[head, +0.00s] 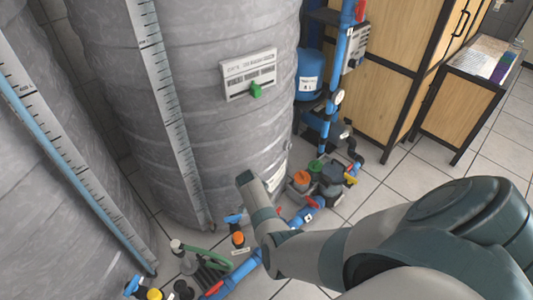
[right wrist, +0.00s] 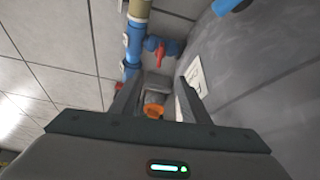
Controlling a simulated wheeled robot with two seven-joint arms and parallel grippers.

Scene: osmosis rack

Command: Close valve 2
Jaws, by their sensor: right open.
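Several valves with red handles sit on the blue floor piping. No valve number is readable, so I cannot tell which is valve 2. In the right wrist view, a red valve handle (right wrist: 167,51) on a blue fitting lies beyond my right gripper (right wrist: 160,88). The gripper is open, with its fingers apart. An orange cap (right wrist: 154,110) shows between the fingers, and I see no contact. In the head view, my right fingers cannot be made out. My left gripper is out of view.
Large grey tanks (head: 225,130) with measuring strips fill the left. A pump with an orange cap (head: 302,178) stands on the floor beside the middle tank. A blue vessel (head: 309,75) and wooden cabinets (head: 385,95) stand behind. Tiled floor (head: 410,168) is free at right.

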